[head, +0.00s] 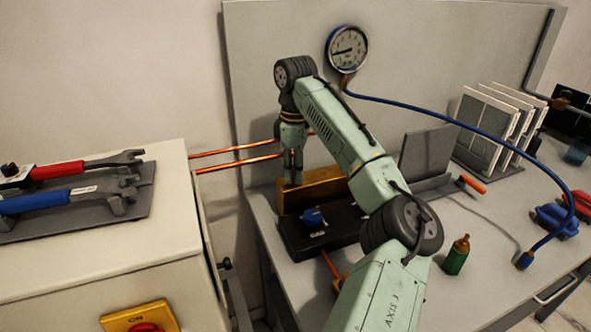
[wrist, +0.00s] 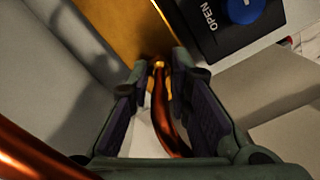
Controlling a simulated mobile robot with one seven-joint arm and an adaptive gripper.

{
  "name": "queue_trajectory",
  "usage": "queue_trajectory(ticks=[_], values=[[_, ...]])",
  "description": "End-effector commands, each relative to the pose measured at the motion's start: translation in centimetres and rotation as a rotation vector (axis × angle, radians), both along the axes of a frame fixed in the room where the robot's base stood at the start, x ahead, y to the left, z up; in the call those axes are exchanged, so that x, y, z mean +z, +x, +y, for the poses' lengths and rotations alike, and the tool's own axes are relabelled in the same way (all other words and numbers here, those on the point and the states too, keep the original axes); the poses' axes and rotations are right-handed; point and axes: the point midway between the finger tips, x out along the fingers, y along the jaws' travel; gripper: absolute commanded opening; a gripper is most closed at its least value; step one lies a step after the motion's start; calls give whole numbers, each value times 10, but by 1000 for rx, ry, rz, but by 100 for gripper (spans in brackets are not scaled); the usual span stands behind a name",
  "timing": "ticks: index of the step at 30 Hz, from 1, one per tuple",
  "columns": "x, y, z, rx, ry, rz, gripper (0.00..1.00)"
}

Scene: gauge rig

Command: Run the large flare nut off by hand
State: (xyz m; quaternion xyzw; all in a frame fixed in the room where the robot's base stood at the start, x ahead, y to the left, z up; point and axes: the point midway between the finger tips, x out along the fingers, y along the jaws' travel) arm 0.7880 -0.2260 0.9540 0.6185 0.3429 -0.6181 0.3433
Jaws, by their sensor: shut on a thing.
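In the wrist view a small brass nut (wrist: 160,66) sits at the end of a copper pipe (wrist: 165,115), against a brass block (wrist: 120,22). My gripper (wrist: 163,73) has one finger on each side of the nut and is shut on it. The fingertips partly cover the nut, so its threads are hidden. In the head view my gripper (head: 292,182) points down at the brass block (head: 325,186), behind the black valve base (head: 318,232). The nut cannot be made out there.
A blue knob (head: 313,216) stands on the valve base. Copper pipes (head: 240,162) run left to a cabinet carrying red (head: 55,172) and blue (head: 60,198) wrenches. A gauge (head: 346,48) with a blue hose (head: 450,120) hangs behind. A green bottle (head: 456,256) stands right.

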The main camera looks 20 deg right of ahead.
Motion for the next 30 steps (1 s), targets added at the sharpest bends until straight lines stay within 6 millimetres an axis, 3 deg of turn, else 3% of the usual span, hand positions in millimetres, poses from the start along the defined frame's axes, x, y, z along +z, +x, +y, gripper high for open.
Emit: queue_trajectory(ticks=[5,6,14,24,30], values=[[-1,0,0,-1,0,2,0],[-1,0,0,-1,0,2,20],[-1,0,0,-2,1,1,38],[2,0,0,-2,-1,1,38],[29,0,0,-2,-4,-2,38]])
